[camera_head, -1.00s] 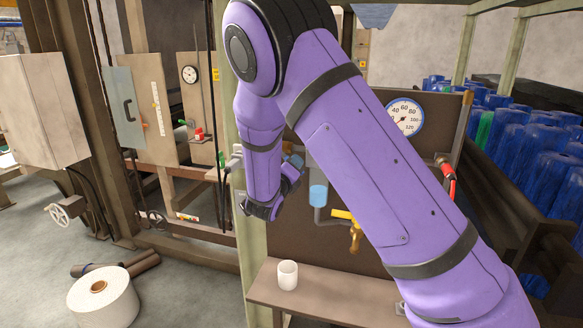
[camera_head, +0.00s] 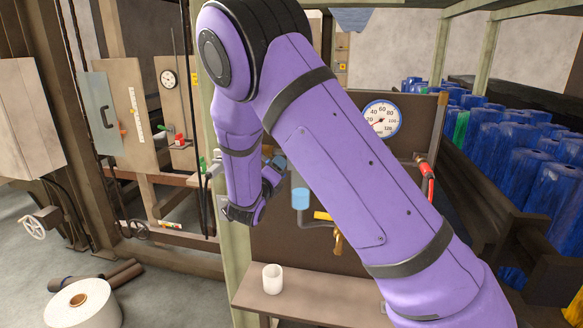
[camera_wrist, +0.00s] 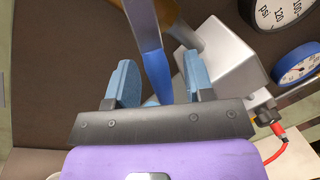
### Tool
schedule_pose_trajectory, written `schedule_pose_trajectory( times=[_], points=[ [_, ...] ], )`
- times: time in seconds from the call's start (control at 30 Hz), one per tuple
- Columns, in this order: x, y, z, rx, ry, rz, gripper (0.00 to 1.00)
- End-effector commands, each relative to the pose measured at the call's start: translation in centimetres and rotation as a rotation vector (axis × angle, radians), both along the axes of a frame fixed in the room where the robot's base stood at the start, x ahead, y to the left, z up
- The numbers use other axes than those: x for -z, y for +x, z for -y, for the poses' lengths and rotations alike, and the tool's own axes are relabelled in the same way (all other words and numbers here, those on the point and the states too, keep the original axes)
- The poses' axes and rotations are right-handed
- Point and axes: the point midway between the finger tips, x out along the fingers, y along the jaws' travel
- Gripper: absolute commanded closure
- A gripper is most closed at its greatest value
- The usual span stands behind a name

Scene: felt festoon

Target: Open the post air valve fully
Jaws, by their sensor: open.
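My gripper (camera_wrist: 160,85) is open in the wrist view, its two blue fingers spread apart. A long blue lever (camera_wrist: 148,45) runs down between them, with a gap on either side; I cannot tell for certain that it is the post air valve's handle. An orange-brown part (camera_wrist: 165,10) and a grey box (camera_wrist: 216,58) sit behind it. In the head view my gripper (camera_head: 277,170) is small beside the pale green post (camera_head: 236,270), and my arm hides most of what is in front of it.
A dark panel carries a pressure gauge (camera_head: 381,119), a blue cup-shaped part (camera_head: 300,199), a yellow-handled brass tap (camera_head: 324,216) and a red hose fitting (camera_head: 427,178). A white roll (camera_head: 82,305) lies on the floor at left.

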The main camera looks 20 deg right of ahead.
Motion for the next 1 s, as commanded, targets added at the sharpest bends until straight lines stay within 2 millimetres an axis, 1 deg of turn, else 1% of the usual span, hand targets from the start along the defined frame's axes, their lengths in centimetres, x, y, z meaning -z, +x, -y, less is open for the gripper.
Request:
schedule_pose_trajectory(
  times=[0.17,0.5,0.83,1.0],
  points=[
    [0.5,0.3,-0.4,0.0,0.086,0.061,0.52],
    [1.9,1.5,-1.9,0.001,0.422,0.308,0.52],
    [2.3,2.8,-3.7,0.001,0.737,0.537,0.52],
    [2.3,1.1,-5.8,-0.003,0.743,0.54,0.52]
  ],
)
